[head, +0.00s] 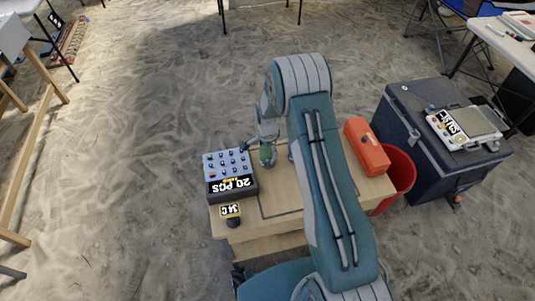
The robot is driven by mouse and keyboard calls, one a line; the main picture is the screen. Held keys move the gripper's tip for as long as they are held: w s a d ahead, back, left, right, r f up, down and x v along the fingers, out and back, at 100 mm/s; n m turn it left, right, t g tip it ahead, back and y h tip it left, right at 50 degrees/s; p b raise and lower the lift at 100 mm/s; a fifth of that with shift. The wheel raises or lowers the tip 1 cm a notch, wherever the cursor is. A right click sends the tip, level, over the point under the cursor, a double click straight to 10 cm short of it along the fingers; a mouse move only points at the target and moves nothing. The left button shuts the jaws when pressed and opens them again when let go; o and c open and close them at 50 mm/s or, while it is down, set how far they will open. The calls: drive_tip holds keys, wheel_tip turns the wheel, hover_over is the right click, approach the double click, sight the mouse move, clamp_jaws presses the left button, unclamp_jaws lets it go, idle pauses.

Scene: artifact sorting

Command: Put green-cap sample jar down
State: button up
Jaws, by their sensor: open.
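The green-cap sample jar (267,157) shows as a small green shape on the wooden work table (283,204), just right of the button box. My arm reaches over the table from the front and hides part of its top. My gripper (262,148) points down at the jar, close above or around it. It is open. The fingers are small in the picture, and I cannot tell whether they touch the jar.
A box with buttons (230,172) and a small dark item with a "34C" label (232,217) are on the table's left side. An orange case (366,147) lies at its right. A red bucket (400,172) and a dark cooler (425,130) stand beyond on sand.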

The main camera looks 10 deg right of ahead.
wheel_tip(320, 180, up, 10)
drive_tip(key=shift+f, duration=0.15)
drive_tip(key=s+r+n+t, duration=0.1)
drive_tip(key=s+r+n, duration=0.3)
drive_tip(key=r, duration=0.7)
drive_tip(key=s+r+n+t, duration=0.2)
drive_tip(key=s+r, duration=0.5)
drive_tip(key=r, duration=0.5)
drive_tip(key=s+r+n+t, duration=0.1)
drive_tip(key=s+r+n, duration=0.2)
drive_tip(key=s, duration=0.7)
drive_tip(key=s+r+n+t, duration=0.1)
drive_tip(key=s+r+n, duration=0.3)
drive_tip(key=s, duration=0.6)
drive_tip(key=shift+r+t, duration=0.25)
drive_tip(key=shift+t, duration=0.05)
